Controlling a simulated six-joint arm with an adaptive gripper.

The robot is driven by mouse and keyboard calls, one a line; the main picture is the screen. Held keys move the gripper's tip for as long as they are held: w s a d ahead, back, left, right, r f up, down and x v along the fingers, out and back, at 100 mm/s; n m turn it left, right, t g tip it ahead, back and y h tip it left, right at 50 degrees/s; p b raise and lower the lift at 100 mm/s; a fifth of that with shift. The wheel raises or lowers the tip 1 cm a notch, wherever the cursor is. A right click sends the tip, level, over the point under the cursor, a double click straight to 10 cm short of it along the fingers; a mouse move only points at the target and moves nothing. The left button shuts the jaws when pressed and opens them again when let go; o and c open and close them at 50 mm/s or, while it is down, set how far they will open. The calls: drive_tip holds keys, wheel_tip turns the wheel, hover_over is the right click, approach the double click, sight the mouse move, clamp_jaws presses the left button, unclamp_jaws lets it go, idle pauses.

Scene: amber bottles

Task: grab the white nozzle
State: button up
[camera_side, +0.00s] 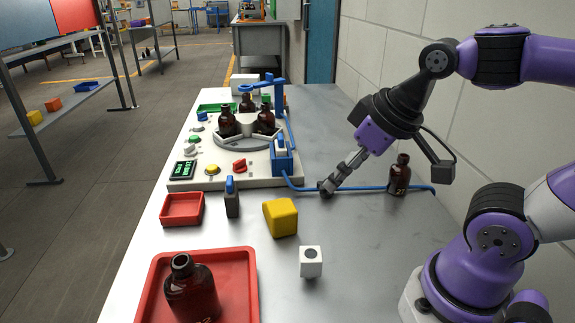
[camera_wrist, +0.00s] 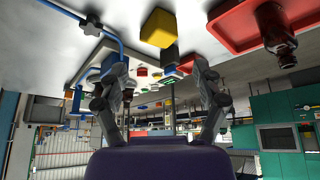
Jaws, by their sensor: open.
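A small white piece (camera_side: 281,147) sits in the top of a blue holder (camera_side: 283,165) at the right edge of the white station; it looks like the nozzle, though its shape is too small to be sure. My gripper (camera_side: 327,187) points down and left, low over the table, to the right of and nearer than the holder, apart from it. The wrist view shows my gripper (camera_wrist: 160,80) with its fingers spread and nothing between them. The nozzle is not clear in the wrist view.
A blue hose (camera_side: 375,188) runs from the holder past my fingertips. An amber bottle (camera_side: 399,176) stands right of my gripper. A yellow block (camera_side: 280,217), a white cube (camera_side: 311,263) and a red tray (camera_side: 247,290) with another bottle (camera_side: 192,294) are nearer.

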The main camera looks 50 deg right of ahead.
sight(311, 254)
drive_tip(key=a+f+n+g, duration=0.1)
drive_tip(key=a+n+g, duration=0.1)
drive_tip(key=w+a+f+n+g, duration=0.1)
drive_tip(key=a+f+n, duration=0.1)
drive_tip(key=n, duration=0.1)
drive_tip(key=a+f+n+g, duration=0.1)
drive_tip(key=a+n+g, duration=0.1)
drive_tip(key=shift+w+a+f+g, duration=0.1)
drive_tip(key=shift+w+f+g, duration=0.2)
drive_tip(key=shift+w, duration=0.05)
drive_tip(key=shift+n, duration=0.3)
wheel_tip(311, 254, down, 5)
drive_tip(key=shift+r, duration=0.15)
drive_tip(key=shift+f, duration=2.8)
drive_tip(key=c, duration=1.1)
